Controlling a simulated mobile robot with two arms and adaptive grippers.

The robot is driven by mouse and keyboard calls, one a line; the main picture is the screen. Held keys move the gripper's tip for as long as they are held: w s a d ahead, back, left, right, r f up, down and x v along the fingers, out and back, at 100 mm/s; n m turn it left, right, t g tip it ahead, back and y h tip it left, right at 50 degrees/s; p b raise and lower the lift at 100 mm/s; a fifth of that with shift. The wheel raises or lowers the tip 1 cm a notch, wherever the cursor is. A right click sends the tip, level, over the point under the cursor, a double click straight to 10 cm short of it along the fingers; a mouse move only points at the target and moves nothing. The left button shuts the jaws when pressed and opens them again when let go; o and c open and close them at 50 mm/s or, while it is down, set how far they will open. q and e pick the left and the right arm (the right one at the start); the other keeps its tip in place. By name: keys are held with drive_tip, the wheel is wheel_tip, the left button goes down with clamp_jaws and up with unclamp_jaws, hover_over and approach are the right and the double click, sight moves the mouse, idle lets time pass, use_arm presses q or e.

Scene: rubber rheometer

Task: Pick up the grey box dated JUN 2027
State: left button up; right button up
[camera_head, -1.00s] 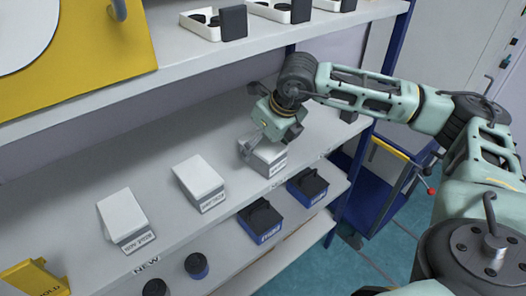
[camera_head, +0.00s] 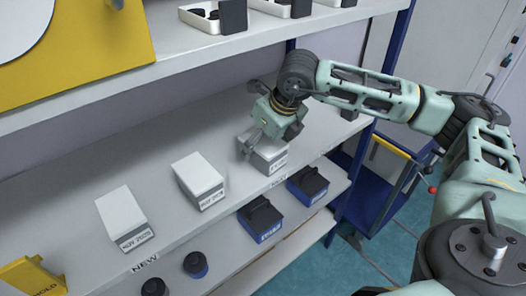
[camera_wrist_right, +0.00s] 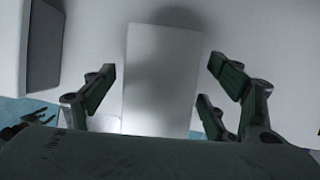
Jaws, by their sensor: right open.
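Three pale grey boxes stand in a row on the middle shelf in the head view. The left box (camera_head: 122,214) has a label that seems to read NOV 2026. The middle box (camera_head: 198,178) has a label too small to read surely. The right box (camera_head: 272,158) has a front label that I cannot read, and its far part is hidden by my right gripper (camera_head: 253,142). That gripper is open above this box. In the right wrist view, the open fingers (camera_wrist_right: 162,90) lie on either side of a pale box (camera_wrist_right: 158,75), with gaps on both sides. My left gripper is out of view.
The shelf edge carries a NEW label (camera_head: 145,263). Blue-and-black boxes (camera_head: 262,219) stand on the lower shelf. The upper shelf (camera_head: 190,58) runs above and behind my gripper. A blue post (camera_head: 352,180) stands right of the boxes. Bare shelf lies between the boxes.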

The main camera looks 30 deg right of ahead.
drive_tip(key=c, duration=1.7)
drive_tip(key=shift+c, duration=0.2)
drive_tip(key=shift+r, duration=0.1)
